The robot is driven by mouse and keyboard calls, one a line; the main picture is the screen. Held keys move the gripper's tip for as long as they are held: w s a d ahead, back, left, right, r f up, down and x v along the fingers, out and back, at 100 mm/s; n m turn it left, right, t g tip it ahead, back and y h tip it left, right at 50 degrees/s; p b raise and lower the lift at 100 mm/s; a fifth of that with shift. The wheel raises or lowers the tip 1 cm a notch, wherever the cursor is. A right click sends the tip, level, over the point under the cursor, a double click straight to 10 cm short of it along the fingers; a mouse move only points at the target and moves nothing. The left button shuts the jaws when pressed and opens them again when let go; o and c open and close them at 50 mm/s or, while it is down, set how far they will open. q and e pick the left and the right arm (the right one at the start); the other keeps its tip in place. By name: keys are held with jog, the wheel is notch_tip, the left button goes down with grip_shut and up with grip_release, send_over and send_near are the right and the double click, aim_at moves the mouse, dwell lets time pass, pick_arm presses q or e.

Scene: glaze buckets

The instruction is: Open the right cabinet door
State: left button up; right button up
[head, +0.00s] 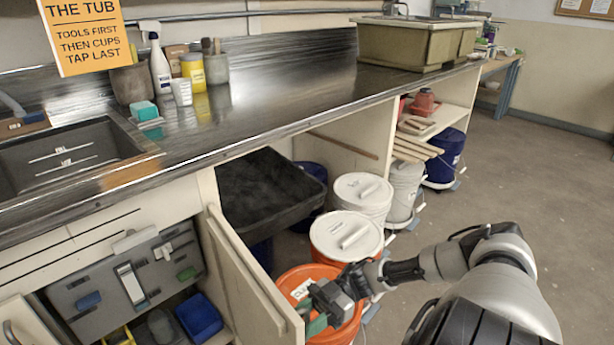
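The right cabinet door (245,275) is a cream panel, hinged below the counter. It stands swung out from the cabinet front, seen nearly edge-on. My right gripper (318,318) is at the outer side of the door, close to its free edge, above an orange bucket (293,283). I cannot tell whether it touches the door, and its fingers are too hidden to judge open or shut. The cabinet interior shows a grey tool panel (125,278) and a blue bin (199,317). Another cream door (22,322) with a handle shows at the lower left. My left gripper is out of view.
White-lidded buckets (346,236) and a black tray (265,190) stand right of the door under the metal counter (270,95). A sink (70,155) is at the left. The floor (530,165) at the right is clear.

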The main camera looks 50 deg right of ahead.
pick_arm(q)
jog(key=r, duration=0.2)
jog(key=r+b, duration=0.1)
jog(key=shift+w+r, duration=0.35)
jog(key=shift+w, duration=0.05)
pick_arm(e)
jog(key=s+d, duration=0.2)
jog(key=d, duration=0.8)
jog(key=shift+d, duration=0.35)
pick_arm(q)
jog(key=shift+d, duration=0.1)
